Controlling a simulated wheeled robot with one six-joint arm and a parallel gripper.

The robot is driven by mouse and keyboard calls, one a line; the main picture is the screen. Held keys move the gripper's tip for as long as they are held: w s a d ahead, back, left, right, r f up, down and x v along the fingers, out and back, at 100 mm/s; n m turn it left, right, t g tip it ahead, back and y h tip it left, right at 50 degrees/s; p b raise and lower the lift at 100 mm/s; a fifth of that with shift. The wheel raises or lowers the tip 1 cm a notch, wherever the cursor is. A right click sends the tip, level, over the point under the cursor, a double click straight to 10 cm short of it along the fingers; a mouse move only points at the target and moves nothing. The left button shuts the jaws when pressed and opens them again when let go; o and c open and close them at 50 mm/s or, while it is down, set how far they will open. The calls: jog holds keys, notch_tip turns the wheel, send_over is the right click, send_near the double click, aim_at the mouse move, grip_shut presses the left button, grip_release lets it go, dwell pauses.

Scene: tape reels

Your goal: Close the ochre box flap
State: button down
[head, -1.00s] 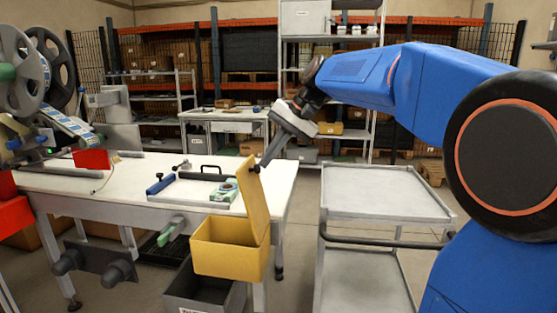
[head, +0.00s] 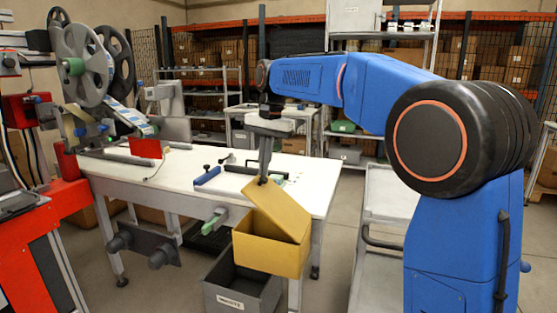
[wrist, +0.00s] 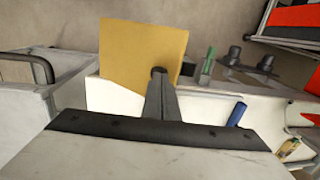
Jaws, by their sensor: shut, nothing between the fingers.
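The ochre box (head: 268,252) is at the front edge of the white worktable in the head view. In the wrist view the flap (wrist: 140,50) is a flat ochre panel beyond the fingertips of my gripper (wrist: 159,72).
A grey bin (head: 238,288) stands below the ochre box. The white worktable (head: 315,185) holds a blue-handled tool (head: 207,175). Tape reels (head: 85,65) stand at the left. A grey cart (head: 390,195) is at the right, partly behind my arm.

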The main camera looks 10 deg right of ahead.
jog(key=w+a+f+h, duration=0.1)
jog(key=a+f, duration=0.1)
jog(key=f, duration=0.1)
jog(key=w+a+f+g, duration=0.1)
jog(key=a+f, duration=0.1)
jog(key=f, duration=0.2)
jog(key=w+a+f+h, duration=0.1)
jog(key=w+a+f, duration=0.1)
jog(key=a+f, duration=0.1)
jog(key=shift+f+g+h, duration=0.3)
jog(key=shift+f, duration=0.1)
jog(key=shift+w+a+f, duration=0.1)
jog(key=shift+a+f, duration=0.15)
jog(key=shift+f, duration=0.8)
jog(key=shift+f, duration=0.1)
